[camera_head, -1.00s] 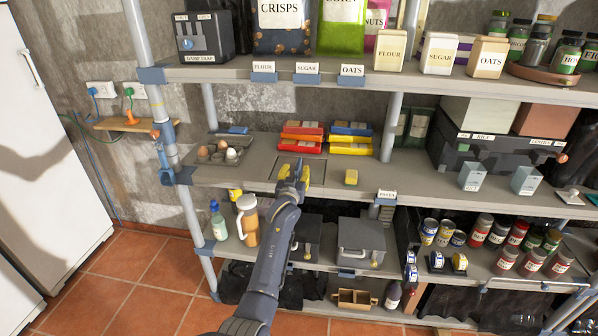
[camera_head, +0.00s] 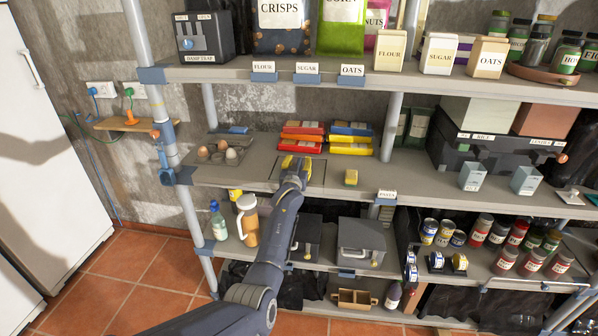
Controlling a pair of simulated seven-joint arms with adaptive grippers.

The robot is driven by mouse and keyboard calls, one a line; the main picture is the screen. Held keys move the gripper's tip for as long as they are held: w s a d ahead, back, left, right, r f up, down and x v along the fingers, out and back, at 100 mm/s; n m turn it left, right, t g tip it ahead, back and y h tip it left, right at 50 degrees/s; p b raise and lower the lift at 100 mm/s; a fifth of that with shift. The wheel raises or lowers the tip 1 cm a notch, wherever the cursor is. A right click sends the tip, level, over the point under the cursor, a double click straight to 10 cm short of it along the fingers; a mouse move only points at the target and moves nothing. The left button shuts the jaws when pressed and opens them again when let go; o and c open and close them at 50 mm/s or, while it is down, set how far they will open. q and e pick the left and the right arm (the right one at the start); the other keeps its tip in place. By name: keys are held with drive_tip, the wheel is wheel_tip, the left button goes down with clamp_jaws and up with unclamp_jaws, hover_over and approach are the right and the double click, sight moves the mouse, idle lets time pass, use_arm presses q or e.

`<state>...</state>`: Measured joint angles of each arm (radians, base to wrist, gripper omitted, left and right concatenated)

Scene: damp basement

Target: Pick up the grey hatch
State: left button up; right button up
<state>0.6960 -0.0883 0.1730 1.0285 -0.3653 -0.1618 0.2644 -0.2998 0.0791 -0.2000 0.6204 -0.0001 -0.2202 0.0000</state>
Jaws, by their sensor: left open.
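The grey hatch (camera_head: 316,178) looks like a flat square panel with a dark outline, set in the middle shelf in front of the red packets. My left arm comes up from below and covers part of it. My left gripper (camera_head: 291,163), with yellow fingertips, is open over the far left part of the hatch. I cannot tell whether the fingers touch it, and the hatch's handle, if any, is hidden. My right gripper is out of view.
Red and yellow packets (camera_head: 301,138) lie just behind the hatch, and an egg tray (camera_head: 219,154) is to its left. The upper shelf (camera_head: 220,75) overhangs behind.

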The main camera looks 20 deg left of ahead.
use_arm(q)
clamp_jaws()
idle(0.3)
idle(0.3)
